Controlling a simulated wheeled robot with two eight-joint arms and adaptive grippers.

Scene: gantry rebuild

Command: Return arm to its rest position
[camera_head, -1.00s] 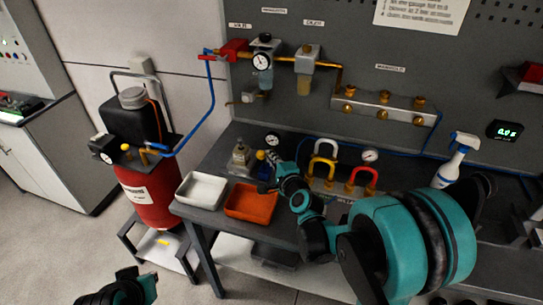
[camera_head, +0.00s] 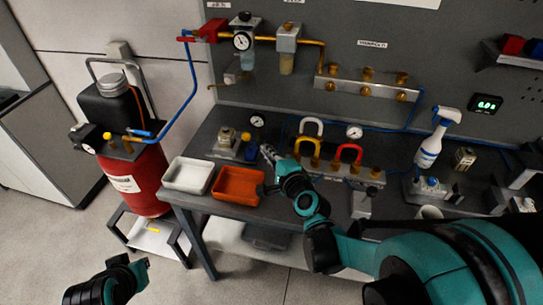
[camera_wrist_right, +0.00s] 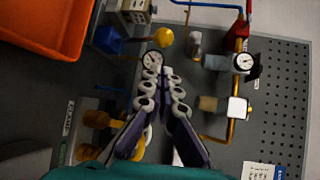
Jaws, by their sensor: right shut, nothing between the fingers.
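My right arm comes in from the lower right in the head view. Its gripper (camera_head: 268,153) is over the bench, just right of the orange tray and near the small gauge. In the right wrist view the gripper's two fingers (camera_wrist_right: 164,72) have their tips together, with nothing between them. My left arm shows only as a dark and teal piece at the bottom left of the head view; its fingers cannot be made out.
A white tray (camera_head: 188,163) and an orange tray (camera_head: 260,187) sit at the bench's left end. Padlocks in white, yellow and red (camera_head: 349,147) stand behind my right arm. A red tank (camera_head: 140,180) stands left of the bench. A spray bottle (camera_head: 430,145) stands at the right.

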